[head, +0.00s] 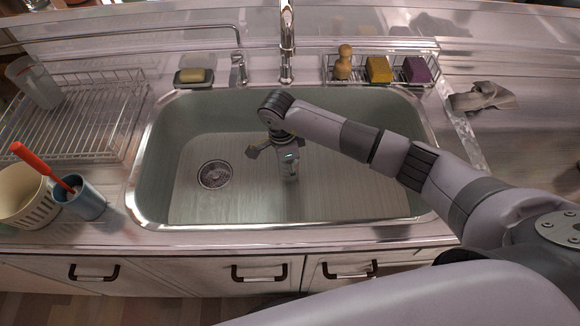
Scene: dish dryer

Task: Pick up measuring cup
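My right gripper (277,148) hangs over the sink, pointing down, on the arm that comes in from the right. A small clear, glassy object (289,167) shows just below and partly behind it; it may be the measuring cup. I cannot tell whether the fingers touch it or how far they are closed. A larger clear cup-like container (40,84) leans at the left end of the dish rack, far from the gripper. My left gripper is not in view.
The sink (240,192) has raised walls and a drain (214,174). The faucet (287,45) stands behind it. A wire dish rack (85,125), white basket (24,197) and blue cup (85,202) with a red-handled tool are at left. A sponge rack (410,81) and cloth (483,97) lie behind right.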

